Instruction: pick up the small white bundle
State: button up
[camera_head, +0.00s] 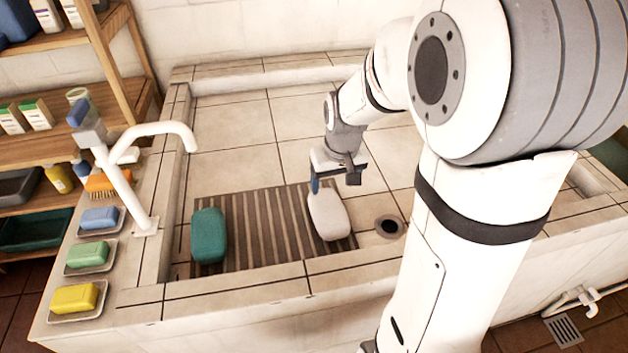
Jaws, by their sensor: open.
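The small white bundle (329,216) lies on the right end of a brown slatted mat (260,232) in the tiled basin. It is a rounded, soft-looking block. My gripper (335,183) is open just above the bundle's far end, with a blue finger pad showing at its left. I cannot tell whether the fingers touch the bundle. A similar teal bundle (208,235) lies on the left end of the mat.
A drain hole (389,226) is right of the white bundle. A white tap (130,165) stands on the left ledge near blue, green and yellow soaps (74,298) in dishes. Wooden shelves (85,125) stand at the left. The basin's back floor is clear.

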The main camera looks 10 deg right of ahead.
aim_at(329, 208)
jog(key=o, duration=0.5)
jog(key=w+f, duration=0.1)
jog(key=f, duration=0.1)
jog(key=w+f+b, duration=0.1)
jog(key=f, duration=0.3)
jog(key=shift+w+d+f+b, duration=0.2)
jog(key=shift+w+f+b, duration=0.2)
jog(key=f, duration=0.6)
jog(key=shift+a+f, duration=0.15)
jog(key=shift+a, duration=0.2)
jog(key=shift+w+f, duration=0.1)
jog(key=shift+f, duration=0.4)
jog(key=shift+c, duration=0.5)
jog(key=c, duration=0.9)
